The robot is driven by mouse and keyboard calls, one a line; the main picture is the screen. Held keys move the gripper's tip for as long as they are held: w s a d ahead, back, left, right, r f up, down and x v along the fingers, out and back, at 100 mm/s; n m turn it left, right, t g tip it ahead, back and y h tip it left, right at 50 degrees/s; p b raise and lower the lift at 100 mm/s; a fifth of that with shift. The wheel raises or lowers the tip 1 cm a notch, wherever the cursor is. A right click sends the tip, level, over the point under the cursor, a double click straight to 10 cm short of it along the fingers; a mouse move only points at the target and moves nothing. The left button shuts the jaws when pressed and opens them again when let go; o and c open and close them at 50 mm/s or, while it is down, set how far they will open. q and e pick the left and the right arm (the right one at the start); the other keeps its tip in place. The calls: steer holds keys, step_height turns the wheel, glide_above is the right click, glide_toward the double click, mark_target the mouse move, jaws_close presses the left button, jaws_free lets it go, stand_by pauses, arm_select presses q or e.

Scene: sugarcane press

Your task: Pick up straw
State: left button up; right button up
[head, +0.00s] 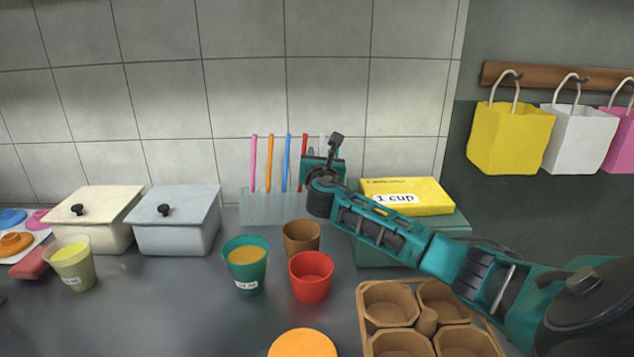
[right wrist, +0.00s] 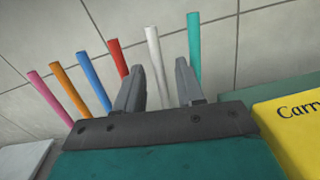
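Several upright straws stand in a row in a clear holder (head: 262,207) against the tiled wall. In the head view I see a pink straw (head: 254,163), an orange straw (head: 270,162), a blue straw (head: 287,162) and a red straw (head: 304,148). My right gripper (head: 322,157) is at the right end of the row and hides part of it. In the right wrist view its fingers (right wrist: 157,80) are apart, with a white straw (right wrist: 156,60) showing between them. A teal straw (right wrist: 194,50) shows behind the right finger. Contact cannot be told. My left gripper is out of view.
A yellow "1 cup" box (head: 408,190) sits right of the holder on a teal box (head: 375,250). A teal cup (head: 246,265), brown cup (head: 301,238) and red cup (head: 311,277) stand in front. A brown cup carrier (head: 428,320) is under my right arm. Lidded containers (head: 176,220) stand left.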

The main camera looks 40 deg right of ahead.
steer(key=shift+x, duration=1.05)
steer(key=shift+c, duration=0.3)
jaws_close()
